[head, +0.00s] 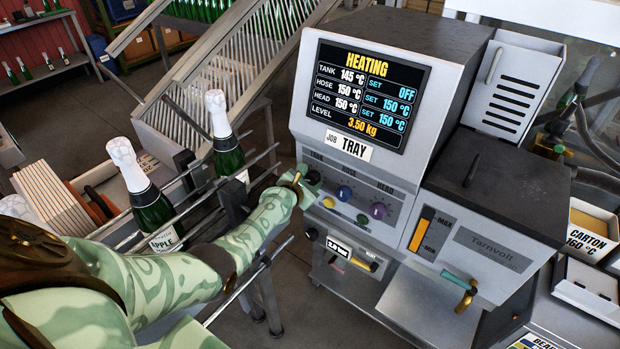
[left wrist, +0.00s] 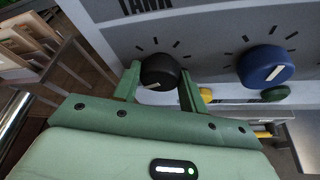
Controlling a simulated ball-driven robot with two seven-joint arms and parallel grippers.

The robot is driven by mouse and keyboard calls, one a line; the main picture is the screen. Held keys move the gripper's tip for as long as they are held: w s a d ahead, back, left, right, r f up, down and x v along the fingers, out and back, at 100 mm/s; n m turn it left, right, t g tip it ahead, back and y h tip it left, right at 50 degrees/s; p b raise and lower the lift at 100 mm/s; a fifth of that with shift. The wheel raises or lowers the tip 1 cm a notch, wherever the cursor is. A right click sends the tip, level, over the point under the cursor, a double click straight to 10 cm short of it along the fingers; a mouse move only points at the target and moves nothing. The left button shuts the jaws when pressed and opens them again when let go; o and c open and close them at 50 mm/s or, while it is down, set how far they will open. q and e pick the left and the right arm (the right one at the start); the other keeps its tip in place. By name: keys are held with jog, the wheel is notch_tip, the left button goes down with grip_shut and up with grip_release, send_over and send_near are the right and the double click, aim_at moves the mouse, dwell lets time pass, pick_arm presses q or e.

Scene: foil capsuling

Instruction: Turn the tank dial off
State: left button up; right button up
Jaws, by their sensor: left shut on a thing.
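The black tank dial (left wrist: 160,69) sits under the TANK lettering on the machine's panel in the left wrist view. My left gripper (left wrist: 158,82) has one finger on each side of it and is shut on it. The dial's pale pointer mark lies roughly level in that view. In the head view my left gripper (head: 300,180) covers the dial at the panel's left end. The display (head: 366,95) reads HEATING, with tank 145 °C and its set value OFF. Hose and head each read 150 °C, set 150 °C. My right gripper is out of view.
The blue hose dial (head: 344,193) and purple head dial (head: 379,211) sit right of the tank dial. Foil-topped bottles (head: 157,215) stand in the rails at left, near my forearm. A tap with a teal handle (head: 457,279) juts out at lower right.

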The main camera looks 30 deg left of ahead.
pick_arm(q)
jog(key=shift+f+n+h, duration=0.15)
jog(key=shift+n+h, duration=0.25)
jog(key=shift+n, duration=0.1)
dwell(0.3)
jog(key=o, duration=1)
